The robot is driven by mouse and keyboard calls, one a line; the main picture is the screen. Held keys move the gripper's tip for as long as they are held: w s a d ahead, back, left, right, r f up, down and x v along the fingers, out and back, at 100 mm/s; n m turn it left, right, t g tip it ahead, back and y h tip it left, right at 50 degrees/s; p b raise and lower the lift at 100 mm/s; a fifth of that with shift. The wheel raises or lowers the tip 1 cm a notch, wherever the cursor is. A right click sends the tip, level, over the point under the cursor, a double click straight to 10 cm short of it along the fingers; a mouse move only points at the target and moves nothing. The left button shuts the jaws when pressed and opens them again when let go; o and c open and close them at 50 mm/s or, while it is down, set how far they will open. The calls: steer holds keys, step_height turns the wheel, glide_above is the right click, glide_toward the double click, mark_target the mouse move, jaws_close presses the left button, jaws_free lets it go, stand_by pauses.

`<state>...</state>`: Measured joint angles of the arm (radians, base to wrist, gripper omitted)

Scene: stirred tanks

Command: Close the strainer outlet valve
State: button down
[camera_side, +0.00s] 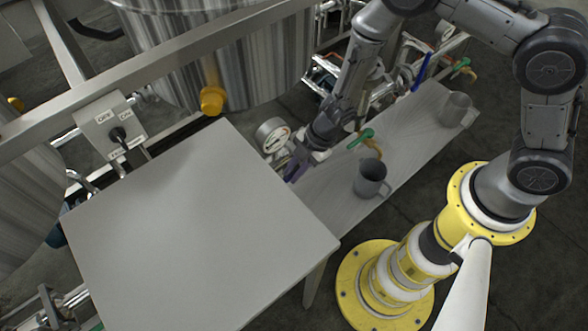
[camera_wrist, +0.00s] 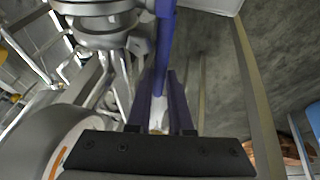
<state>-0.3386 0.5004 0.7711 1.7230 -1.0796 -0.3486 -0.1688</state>
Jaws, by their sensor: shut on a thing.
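The valve's blue-purple lever handle (camera_wrist: 166,45) runs down from a grey metal valve body (camera_wrist: 105,25) in the wrist view. My gripper (camera_wrist: 160,98) has its two dark purple fingers on either side of the handle's lower end and is shut on it. In the side view my gripper (camera_side: 297,165) reaches down between the grey table and the narrow bench, beside the pressure gauge. There the fingers and the handle merge into one small purple patch, and my wrist hides most of the valve. No label shows which valve this is.
A pressure gauge (camera_side: 272,135) stands close to the left of my gripper. A large grey table (camera_side: 200,230) is at the front left. A narrow bench (camera_side: 330,200) carries two grey mugs, one near (camera_side: 368,186) and one far (camera_side: 456,110). A green handle (camera_side: 362,138) is nearby.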

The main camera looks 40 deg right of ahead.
stand_by(0.4)
steer(key=r+y, duration=0.1)
steer(key=d+r+y, duration=0.1)
steer(key=y, duration=0.1)
steer(key=shift+d+r+y, duration=0.2)
steer(key=shift+d+y, duration=0.05)
steer(key=shift+y, duration=0.05)
steer(key=d+r+y, duration=0.1)
steer(key=y, duration=0.1)
steer(key=d+y, duration=0.1)
steer(key=shift+r+m+y, duration=0.4)
steer(key=y, duration=0.1)
steer(key=d+y, duration=0.1)
steer(key=shift+d+r+t+y, duration=0.25)
steer(key=shift+r+t+y, duration=0.05)
steer(key=shift+r, duration=0.1)
steer(key=shift+d+r+m+y, duration=0.2)
steer(key=shift+d+y, duration=0.4)
steer(key=shift+y, duration=0.25)
steer(key=shift+d+r+m+y, duration=0.2)
steer(key=shift+d+y, duration=0.35)
steer(key=shift+y, duration=0.3)
steer(key=c, duration=0.8)
jaws_free()
